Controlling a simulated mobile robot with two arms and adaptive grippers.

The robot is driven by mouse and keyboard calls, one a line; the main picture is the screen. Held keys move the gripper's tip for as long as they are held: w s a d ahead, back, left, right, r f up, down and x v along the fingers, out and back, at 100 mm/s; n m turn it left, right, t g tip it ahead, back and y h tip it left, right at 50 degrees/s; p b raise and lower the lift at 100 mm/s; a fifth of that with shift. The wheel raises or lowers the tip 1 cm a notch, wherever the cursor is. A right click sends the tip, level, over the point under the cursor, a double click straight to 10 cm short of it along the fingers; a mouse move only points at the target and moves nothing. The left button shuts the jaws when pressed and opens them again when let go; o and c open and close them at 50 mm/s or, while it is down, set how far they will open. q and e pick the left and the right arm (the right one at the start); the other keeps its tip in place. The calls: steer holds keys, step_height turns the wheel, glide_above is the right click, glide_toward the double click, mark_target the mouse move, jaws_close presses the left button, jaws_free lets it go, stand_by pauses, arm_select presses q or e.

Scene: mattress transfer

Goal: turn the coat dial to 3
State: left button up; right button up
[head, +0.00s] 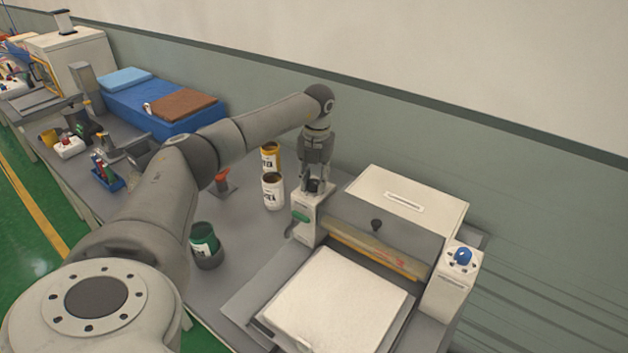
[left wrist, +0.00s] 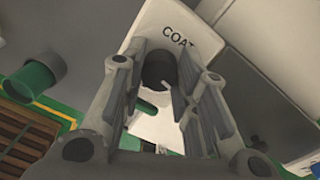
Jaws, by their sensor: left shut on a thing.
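The coat dial is a dark round knob on top of a white housing (head: 306,222) at the left of the coating machine. In the left wrist view the word COAT is printed beside the dial (left wrist: 158,70), and a light pointer mark shows on its edge. My left gripper (head: 315,184) reaches down from above and is shut on the dial, with a finger on each side of it. No scale numbers are readable, so I cannot tell the setting. My right gripper is in neither view.
The machine has a white flat bed (head: 335,302) in front and a grey hood. A blue knob (head: 462,256) sits on its right housing. A wall runs behind.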

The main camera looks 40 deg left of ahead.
arm_select(q)
steer(key=m, duration=0.2)
steer(key=shift+r+m, duration=0.1)
steer(key=shift+m, duration=0.3)
steer(key=m+b, duration=0.1)
steer(key=m, duration=0.3)
steer(key=shift+m, duration=0.3)
steer(key=m, duration=0.4)
steer(key=shift+t, duration=0.3)
steer(key=shift+r+m+b, duration=0.1)
steer(key=shift+m+b, duration=0.25)
steer(key=shift+m, duration=1.65)
steer(key=o, duration=0.9)
steer(key=shift+o, duration=0.8)
